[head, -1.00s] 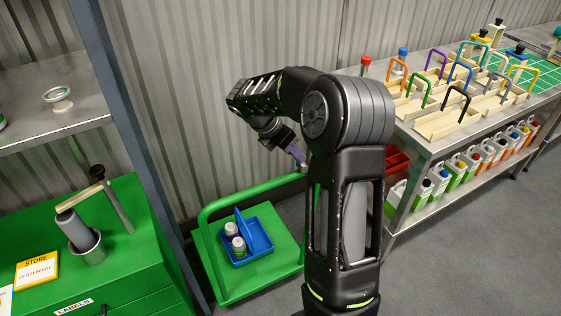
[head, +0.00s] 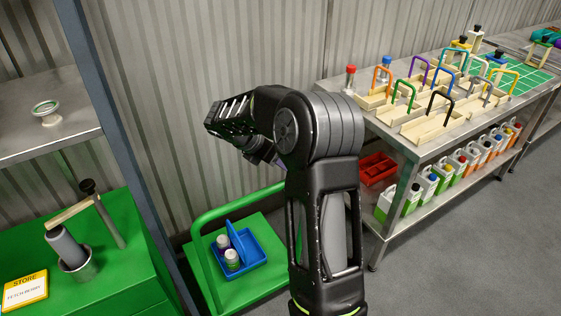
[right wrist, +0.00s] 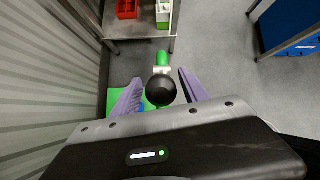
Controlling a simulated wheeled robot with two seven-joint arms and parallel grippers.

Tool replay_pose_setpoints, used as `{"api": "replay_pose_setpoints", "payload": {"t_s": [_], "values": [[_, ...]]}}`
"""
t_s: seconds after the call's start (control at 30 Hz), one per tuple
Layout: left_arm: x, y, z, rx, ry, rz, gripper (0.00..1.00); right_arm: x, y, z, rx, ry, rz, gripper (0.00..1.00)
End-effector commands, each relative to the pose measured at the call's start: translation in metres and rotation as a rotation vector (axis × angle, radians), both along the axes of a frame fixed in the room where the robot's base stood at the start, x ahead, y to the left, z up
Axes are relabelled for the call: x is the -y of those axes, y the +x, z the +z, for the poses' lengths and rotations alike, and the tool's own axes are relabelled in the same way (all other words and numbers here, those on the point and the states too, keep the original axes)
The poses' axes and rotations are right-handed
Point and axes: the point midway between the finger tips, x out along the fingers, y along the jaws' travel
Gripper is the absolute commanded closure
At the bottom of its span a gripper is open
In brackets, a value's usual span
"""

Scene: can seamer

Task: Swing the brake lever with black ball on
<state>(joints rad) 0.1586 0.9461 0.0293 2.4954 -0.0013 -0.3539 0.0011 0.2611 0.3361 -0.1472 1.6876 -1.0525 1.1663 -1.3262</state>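A black ball (right wrist: 161,90) shows in the middle of the right wrist view, between the purple fingers of my right gripper (right wrist: 160,88). The fingers are open, one on each side of the ball, with gaps visible. A green bar with a white part (right wrist: 161,62) shows just beyond the ball. In the head view my right gripper (head: 268,158) is up by the green cart's handle, mostly hidden by my own arm. The ball and lever are hidden there. The green cart (head: 262,285) stands below. My left gripper is not in view.
A blue caddy (head: 254,252) with two small bottles sits on the cart. A metal bench (head: 412,152) with coloured-handled wooden trays stands to the right, with a red bin (head: 377,170) on its lower shelf. A corrugated wall is close behind; grey floor is open at right.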

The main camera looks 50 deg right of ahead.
Motion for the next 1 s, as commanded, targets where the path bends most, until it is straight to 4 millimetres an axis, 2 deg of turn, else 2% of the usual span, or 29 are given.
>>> {"api": "replay_pose_setpoints", "payload": {"t_s": [0.37, 0.8, 1.0], "values": [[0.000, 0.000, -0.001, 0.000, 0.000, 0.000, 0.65, -0.003, 0.001, 0.005, 0.001, -0.001, -0.001, 0.46], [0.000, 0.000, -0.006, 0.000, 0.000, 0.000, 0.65, -0.040, 0.013, 0.055, 0.002, -0.001, 0.001, 0.46], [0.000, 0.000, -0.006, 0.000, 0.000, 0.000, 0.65, -0.046, 0.014, 0.062, 0.000, 0.000, 0.000, 0.46]]}}
